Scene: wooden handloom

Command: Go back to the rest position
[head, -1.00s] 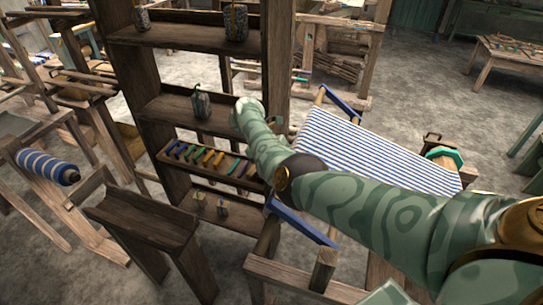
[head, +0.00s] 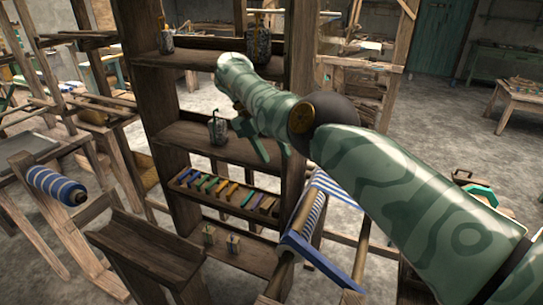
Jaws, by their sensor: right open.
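My right arm comes in from the right edge and reaches across the picture to the wooden shelf rack (head: 152,110). My right gripper (head: 254,143) points down below the end of the arm, in front of the rack's middle shelf. Its green fingers are apart, and I see nothing between them. Part of the gripper is hidden by the arm. My left gripper is not in view.
A tray of coloured pieces (head: 225,196) sits in the rack below the gripper. A jar (head: 217,130) stands on the middle shelf, close left of it. A wooden bench (head: 150,250) and striped roll (head: 56,186) are at left. Open floor lies behind, at right.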

